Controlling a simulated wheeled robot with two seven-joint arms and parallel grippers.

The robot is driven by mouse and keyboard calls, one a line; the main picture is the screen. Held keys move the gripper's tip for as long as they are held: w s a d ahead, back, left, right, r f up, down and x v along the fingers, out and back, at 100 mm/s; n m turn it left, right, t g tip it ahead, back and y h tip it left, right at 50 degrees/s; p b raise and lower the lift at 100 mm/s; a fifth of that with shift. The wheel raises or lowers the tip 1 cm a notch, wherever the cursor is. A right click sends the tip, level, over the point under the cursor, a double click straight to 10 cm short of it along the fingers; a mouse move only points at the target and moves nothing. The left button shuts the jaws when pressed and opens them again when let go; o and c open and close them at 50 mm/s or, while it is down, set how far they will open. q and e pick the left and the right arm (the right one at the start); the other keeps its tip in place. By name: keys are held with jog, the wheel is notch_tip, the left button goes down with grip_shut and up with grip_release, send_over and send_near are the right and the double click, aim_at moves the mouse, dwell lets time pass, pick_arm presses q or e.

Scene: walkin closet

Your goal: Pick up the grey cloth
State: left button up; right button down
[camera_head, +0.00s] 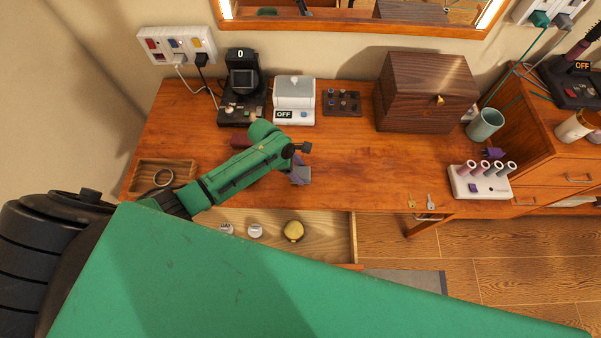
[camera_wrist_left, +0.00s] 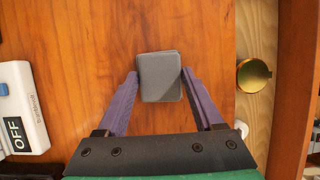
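The grey cloth (camera_wrist_left: 161,78) shows in the left wrist view as a small folded grey rectangle on the wooden tabletop. My left gripper (camera_wrist_left: 160,72) is open above it, with one purple finger at each side of the cloth. The fingertips look close to its side edges; I cannot tell whether they touch. In the head view my left gripper (camera_head: 301,172) points down near the front edge of the desk (camera_head: 350,185), and I cannot make out the cloth clearly there. My right gripper is not in view.
An open drawer (camera_head: 325,235) holding a yellow round object (camera_head: 293,231) lies below the desk edge. A white device (camera_head: 294,103) marked OFF, a dark wooden box (camera_head: 427,92) and a cup (camera_head: 485,124) stand behind. Keys (camera_head: 420,201) lie at the front edge.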

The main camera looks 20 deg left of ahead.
aim_at(299, 172)
pick_arm(q)
jog(key=shift+c, duration=1.2)
notch_tip(299, 172, up, 20)
